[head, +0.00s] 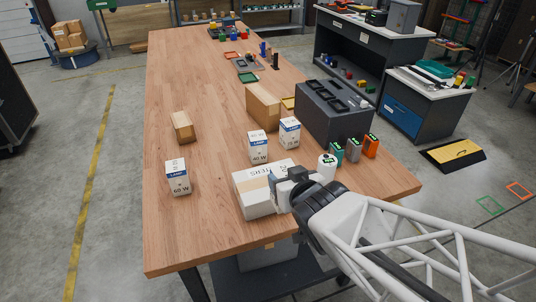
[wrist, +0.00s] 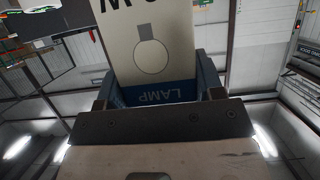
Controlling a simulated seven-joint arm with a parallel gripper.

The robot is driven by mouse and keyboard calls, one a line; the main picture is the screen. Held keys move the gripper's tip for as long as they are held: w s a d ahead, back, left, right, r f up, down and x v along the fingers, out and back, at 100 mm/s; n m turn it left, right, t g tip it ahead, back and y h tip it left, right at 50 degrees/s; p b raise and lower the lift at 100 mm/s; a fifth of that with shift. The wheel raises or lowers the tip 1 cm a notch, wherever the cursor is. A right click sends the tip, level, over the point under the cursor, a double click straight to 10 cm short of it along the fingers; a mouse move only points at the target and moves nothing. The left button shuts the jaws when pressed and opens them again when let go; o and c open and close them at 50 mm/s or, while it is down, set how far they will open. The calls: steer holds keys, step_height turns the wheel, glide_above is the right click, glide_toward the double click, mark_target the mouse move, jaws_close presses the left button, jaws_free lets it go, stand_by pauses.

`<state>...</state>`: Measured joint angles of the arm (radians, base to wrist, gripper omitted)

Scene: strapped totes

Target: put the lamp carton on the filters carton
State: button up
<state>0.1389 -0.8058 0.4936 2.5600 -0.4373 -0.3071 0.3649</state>
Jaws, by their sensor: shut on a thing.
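The lamp carton (wrist: 150,45) is white with a blue band marked LAMP and a bulb drawing. In the wrist view it is between the two fingers of my gripper (wrist: 160,95), and its print appears upside down. In the head view my gripper (head: 281,183) is shut at the right end of the filters carton (head: 252,203), a white box with tan tape. The held carton is hard to make out there, so I cannot tell whether it touches the filters carton. The filters carton lies on the table, its lettering partly visible.
Other lamp cartons stand on the table: one at left (head: 178,178), two behind the filters carton (head: 258,147) (head: 289,133). A brown box (head: 263,108), a smaller one (head: 183,127), a dark grey case (head: 325,118) and a white roll (head: 326,169) stand nearby. The table's left front (head: 190,230) is clear.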

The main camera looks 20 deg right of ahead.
steer(key=w+d+f, duration=0.1)
steer(key=w, duration=1.2)
steer(key=shift+w+f, duration=0.15)
steer(key=shift+w, duration=0.05)
steer(key=shift+f, duration=1.7)
steer(key=shift+f, duration=0.2)
steer(key=o, duration=0.9)
steer(key=shift+o, duration=0.2)
steer(key=shift+r, duration=0.15)
